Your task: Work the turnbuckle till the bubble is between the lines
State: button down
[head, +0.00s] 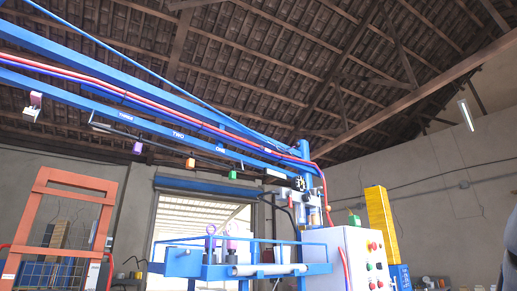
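I cannot make out a turnbuckle, a bubble or its lines for sure in the head view. The blue machine (304,225) stands at the middle right, with long blue beams (150,110) running from its top to the upper left. A thin dark rod (165,148) hangs along the underside of the lower beam. Small purple (137,147), orange (190,163) and green (233,174) blocks hang below the beam, near white labels such as "TWO". My gripper is not in view.
A white control cabinet (352,262) with coloured buttons stands right of the machine. A yellow stack (379,222) rises behind it. An orange-red frame (43,225) stands at left. A dark grey shape (508,255) shows at the right edge. A bright doorway (190,215) is behind.

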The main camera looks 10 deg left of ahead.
aim_at(297, 144)
jog(key=u, duration=0.4)
jog(key=i, duration=1.15)
jog(key=z, duration=0.2)
